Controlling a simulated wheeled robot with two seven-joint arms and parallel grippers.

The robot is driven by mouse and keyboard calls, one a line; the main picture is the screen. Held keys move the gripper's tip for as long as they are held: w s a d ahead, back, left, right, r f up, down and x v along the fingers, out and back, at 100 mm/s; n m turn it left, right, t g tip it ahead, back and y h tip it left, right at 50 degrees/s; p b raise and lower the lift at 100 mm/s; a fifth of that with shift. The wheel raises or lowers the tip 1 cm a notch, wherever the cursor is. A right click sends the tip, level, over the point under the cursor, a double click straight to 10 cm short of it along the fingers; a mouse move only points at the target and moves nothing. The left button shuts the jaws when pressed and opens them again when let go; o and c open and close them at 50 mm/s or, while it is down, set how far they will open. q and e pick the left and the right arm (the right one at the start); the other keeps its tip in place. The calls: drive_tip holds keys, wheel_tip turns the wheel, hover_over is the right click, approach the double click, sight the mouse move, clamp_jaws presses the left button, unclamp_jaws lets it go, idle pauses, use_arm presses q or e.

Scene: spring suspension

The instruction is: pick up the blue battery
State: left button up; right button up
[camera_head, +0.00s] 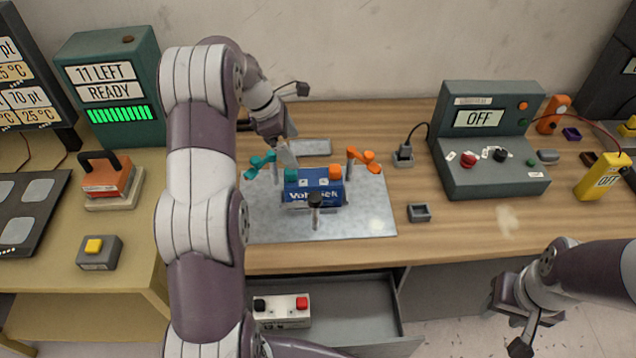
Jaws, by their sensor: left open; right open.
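The blue battery (325,190) stands upright on a grey metal plate on the wooden table. It has white lettering, a teal cap and an orange cap on top. A teal clamp (259,165) is at its left and an orange clamp (363,159) at its right. A dark-topped post stands in front of it. My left gripper (285,150) is open, just behind and left of the battery, and is partly hidden by my arm. Whether it touches the battery I cannot tell. My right gripper (515,325) is open and empty at the lower right, away from the table.
A white battery (283,311) with red and black caps lies in the open drawer (355,310) below. A green device reading OFF (489,137) stands at the right. A small grey tray (419,212) sits right of the metal plate (370,222). The table's front right is mostly clear.

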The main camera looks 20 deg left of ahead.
use_arm(q)
drive_tip(key=b, duration=0.4)
approach(312, 175)
drive_tip(key=shift+s+d+f, duration=0.1)
drive_tip(key=shift+d+f, duration=0.1)
drive_tip(key=shift+f, duration=0.25)
drive_tip(key=shift+s+d+f, duration=0.1)
drive_tip(key=shift+d+f, duration=0.15)
drive_tip(key=shift+f, duration=0.2)
drive_tip(key=p+x, duration=0.2)
drive_tip(key=x, duration=0.4)
drive_tip(key=shift+d+f, duration=0.2)
drive_tip(key=shift+f, duration=0.15)
drive_tip(key=shift+w+f, duration=0.15)
drive_tip(key=shift+f, duration=0.4)
drive_tip(key=c, duration=1.8)
drive_tip(key=shift+w+r, duration=0.2)
drive_tip(key=shift+r, duration=0.1)
clamp_jaws()
